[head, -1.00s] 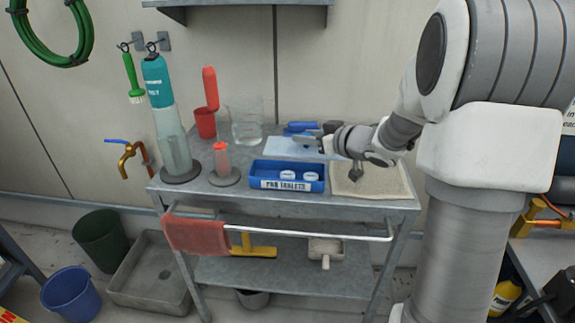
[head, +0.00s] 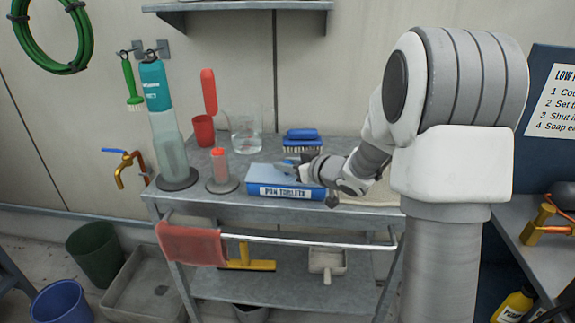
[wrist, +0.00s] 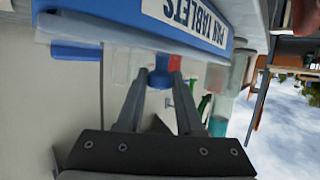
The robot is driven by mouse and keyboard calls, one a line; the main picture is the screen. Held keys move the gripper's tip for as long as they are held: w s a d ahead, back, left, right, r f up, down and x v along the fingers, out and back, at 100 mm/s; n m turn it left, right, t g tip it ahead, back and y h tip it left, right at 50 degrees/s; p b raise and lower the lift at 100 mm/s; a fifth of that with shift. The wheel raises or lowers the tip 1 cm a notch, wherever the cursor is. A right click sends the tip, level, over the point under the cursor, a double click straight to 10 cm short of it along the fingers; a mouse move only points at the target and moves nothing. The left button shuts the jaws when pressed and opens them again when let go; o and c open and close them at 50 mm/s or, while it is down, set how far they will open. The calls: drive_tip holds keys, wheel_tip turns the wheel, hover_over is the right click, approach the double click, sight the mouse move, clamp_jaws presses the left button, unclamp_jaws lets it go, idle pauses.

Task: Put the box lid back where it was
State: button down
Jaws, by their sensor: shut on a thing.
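The blue box labelled PAN TABLETS (head: 290,193) stands on the front part of the grey cart top. The pale blue lid (head: 268,174) lies flat over its opening, and the white tablets are hidden. I cannot tell whether the lid touches the rim all round or hovers just above it. My gripper (head: 297,166) is over the lid. In the wrist view, my gripper (wrist: 160,78) is shut on the lid's small blue knob (wrist: 161,79), with the box (wrist: 195,22) just beyond it.
A blue brush (head: 302,141) stands behind the box. A sandy tray (head: 377,192) is at the right, partly behind my arm.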

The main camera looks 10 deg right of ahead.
drive_tip(key=shift+f, duration=0.25)
drive_tip(key=c, duration=0.6)
unclamp_jaws()
drive_tip(key=shift+o, duration=0.2)
drive_tip(key=shift+r, duration=0.1)
